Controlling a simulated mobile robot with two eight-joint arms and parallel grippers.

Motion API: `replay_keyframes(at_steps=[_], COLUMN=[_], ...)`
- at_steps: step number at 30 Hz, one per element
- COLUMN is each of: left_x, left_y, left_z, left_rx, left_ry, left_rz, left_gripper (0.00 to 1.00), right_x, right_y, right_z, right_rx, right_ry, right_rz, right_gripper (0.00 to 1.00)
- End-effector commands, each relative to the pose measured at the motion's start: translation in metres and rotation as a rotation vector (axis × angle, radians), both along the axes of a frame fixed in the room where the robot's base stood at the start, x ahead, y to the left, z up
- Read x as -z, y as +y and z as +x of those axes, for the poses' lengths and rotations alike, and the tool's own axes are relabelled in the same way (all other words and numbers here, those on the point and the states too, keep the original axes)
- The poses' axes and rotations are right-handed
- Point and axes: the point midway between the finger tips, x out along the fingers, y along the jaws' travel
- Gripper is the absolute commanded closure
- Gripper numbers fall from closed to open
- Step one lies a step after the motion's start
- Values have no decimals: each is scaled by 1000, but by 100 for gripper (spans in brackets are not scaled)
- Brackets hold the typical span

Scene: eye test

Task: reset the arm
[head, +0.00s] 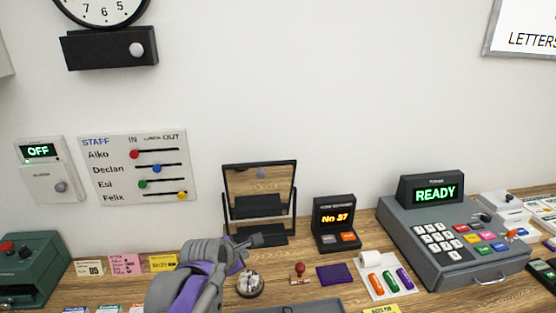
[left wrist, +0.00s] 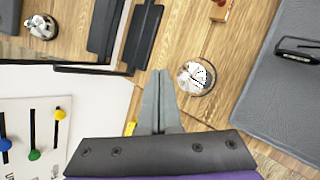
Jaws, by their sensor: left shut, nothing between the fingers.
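My left arm (head: 190,285) comes in from the bottom of the head view, grey and purple. Its gripper (head: 258,240) points right, in front of the foot of a dark-framed table mirror (head: 260,190). In the left wrist view the gripper's two grey fingers (left wrist: 158,78) lie together, shut, with nothing between them. My right gripper is in neither view.
Right of the mirror are a display reading "No 37" (head: 337,224), a stamp (head: 299,274), a purple pad (head: 335,273) and a grey register reading "READY" (head: 450,240). Note cards (head: 128,265) and a green machine (head: 32,268) stand left. A staff board (head: 138,167) hangs on the wall.

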Motion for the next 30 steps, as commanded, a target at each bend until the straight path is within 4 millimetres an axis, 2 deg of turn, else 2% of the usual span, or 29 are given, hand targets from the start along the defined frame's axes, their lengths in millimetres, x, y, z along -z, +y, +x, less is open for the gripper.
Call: replay_keyframes(at_steps=[5,8,15,21,25,30], left_x=[9,20,54,88,104,112], left_y=[11,19,38,51,56,58], left_z=[-50,-88,-178,-242,-267,-279], left_rx=[234,436,953,1371,1555,1654], left_ry=[-1,1,12,14,12,9], left_rz=[251,447,883,1166,1271,1324], left_gripper=[100,100,100,100,100,100], right_x=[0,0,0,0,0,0], right_y=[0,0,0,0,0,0], right_z=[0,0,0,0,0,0], right_rx=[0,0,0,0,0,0], right_ry=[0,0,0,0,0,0], right_rz=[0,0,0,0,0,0], right_gripper=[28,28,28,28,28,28])
